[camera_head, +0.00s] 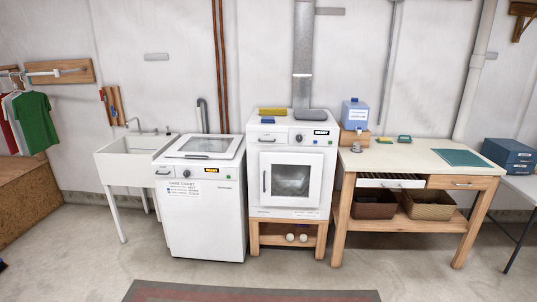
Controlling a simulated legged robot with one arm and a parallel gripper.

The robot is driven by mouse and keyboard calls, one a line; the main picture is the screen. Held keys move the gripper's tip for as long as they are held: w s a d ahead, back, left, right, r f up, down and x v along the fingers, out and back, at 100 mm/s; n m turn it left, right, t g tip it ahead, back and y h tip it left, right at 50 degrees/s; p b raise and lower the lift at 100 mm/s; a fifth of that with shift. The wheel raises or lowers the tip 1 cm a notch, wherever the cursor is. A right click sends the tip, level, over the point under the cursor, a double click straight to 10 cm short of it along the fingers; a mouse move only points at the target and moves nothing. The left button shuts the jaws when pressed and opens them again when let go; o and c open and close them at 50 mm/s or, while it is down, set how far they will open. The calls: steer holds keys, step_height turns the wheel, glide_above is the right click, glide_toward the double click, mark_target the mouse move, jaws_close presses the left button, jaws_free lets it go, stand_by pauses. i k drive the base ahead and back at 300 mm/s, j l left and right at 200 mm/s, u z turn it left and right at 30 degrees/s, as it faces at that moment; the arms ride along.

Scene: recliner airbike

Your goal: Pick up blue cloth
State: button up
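A flat teal-blue rectangle (462,157), which looks like the blue cloth, lies at the right end of the worktable top (405,158). It appears spread flat and nothing covers it. A small blue item (267,120) sits on top of the front-loading machine; it is too small to tell whether it is cloth. My gripper is not in view.
A top-loading washer (205,215), a front-loading machine (290,185) and a sink (130,163) line the wall left of the worktable.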

mark_target(264, 119)
steer(key=i, duration=1.8)
